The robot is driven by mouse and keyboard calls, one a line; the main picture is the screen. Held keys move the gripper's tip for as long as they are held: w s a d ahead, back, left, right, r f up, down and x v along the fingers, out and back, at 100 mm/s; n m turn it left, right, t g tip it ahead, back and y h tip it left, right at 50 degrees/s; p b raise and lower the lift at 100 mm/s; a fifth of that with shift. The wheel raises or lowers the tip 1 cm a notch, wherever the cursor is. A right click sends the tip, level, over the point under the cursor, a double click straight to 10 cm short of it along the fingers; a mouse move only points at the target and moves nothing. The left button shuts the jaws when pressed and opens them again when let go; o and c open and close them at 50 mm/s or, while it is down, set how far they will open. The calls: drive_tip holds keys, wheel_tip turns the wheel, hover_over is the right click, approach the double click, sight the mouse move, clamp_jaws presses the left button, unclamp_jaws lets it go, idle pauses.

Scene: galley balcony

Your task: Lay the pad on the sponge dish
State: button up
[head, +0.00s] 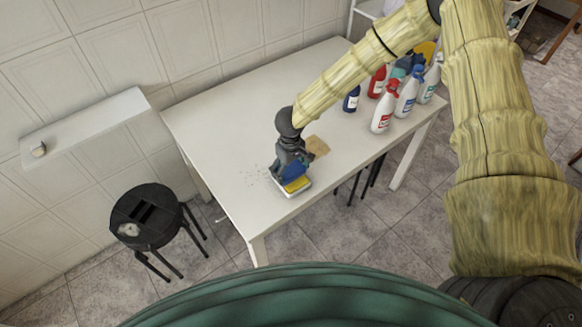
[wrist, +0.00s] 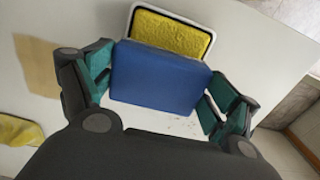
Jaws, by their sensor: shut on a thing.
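A blue pad (wrist: 160,76) is between the fingers of my gripper (wrist: 157,92), which is shut on its two sides. The pad also shows under my gripper in the head view (head: 294,170). The sponge dish (wrist: 208,40), white-rimmed with a yellow sponge (wrist: 170,32) in it, lies just beyond the pad in the wrist view. The pad covers the dish's near part there. In the head view the dish (head: 293,194) is near the table's front edge. I cannot tell whether the pad touches the dish or sponge.
The white table (head: 225,105) is mostly clear. A tan patch (head: 317,146) lies beside my gripper, and dark crumbs (head: 257,170) lie on its other side. Several bottles (head: 384,110) stand at the right. A black stool (head: 150,215) and wall shelf (head: 85,125) are at the left.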

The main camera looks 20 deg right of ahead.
sight(291, 170)
drive_tip(key=shift+f, duration=0.15)
drive_tip(key=o, duration=1)
wheel_tip(291, 170, up, 12)
drive_tip(key=b, duration=0.2)
drive_tip(key=shift+b, duration=0.4)
